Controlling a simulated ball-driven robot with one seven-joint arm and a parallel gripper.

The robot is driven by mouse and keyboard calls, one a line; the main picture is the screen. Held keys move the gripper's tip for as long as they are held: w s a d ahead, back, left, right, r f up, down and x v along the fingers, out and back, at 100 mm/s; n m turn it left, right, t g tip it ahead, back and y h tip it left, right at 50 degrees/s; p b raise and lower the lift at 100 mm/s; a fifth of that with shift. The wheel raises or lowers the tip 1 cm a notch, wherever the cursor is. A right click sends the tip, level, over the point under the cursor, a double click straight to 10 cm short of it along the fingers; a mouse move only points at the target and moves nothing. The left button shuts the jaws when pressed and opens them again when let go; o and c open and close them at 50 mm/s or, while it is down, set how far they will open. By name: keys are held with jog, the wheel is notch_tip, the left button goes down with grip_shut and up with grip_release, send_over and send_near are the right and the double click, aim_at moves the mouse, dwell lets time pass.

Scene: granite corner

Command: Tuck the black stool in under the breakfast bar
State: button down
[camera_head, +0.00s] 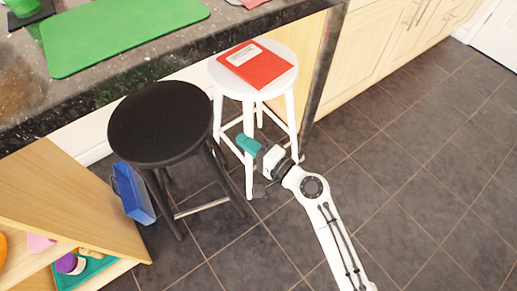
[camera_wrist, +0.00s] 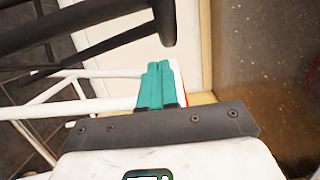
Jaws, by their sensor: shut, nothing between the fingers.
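The black stool (camera_head: 160,125) stands upright in front of the breakfast bar (camera_head: 240,22), a dark granite counter. In the head view its round seat overlaps the counter's front edge, and its legs show below on the tiled floor. My gripper (camera_head: 249,145) is shut and empty, its teal fingers to the right of the black stool and beside the white stool's legs. In the wrist view the closed teal fingers (camera_wrist: 157,72) point upward in the picture, with black stool bars (camera_wrist: 75,25) at the upper left. I cannot tell whether they touch a stool.
A white stool (camera_head: 223,75) stands right of the black one, bearing a red book (camera_head: 265,70). A blue bin (camera_head: 132,192) sits left of the black stool's legs. A wooden shelf unit (camera_head: 60,190) is at lower left. Tiled floor (camera_head: 430,150) is open at right.

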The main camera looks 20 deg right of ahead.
jog(key=w+a, duration=0.3)
jog(key=a, duration=0.2)
jog(key=shift+w+a, duration=0.25)
jog(key=shift+w, duration=0.1)
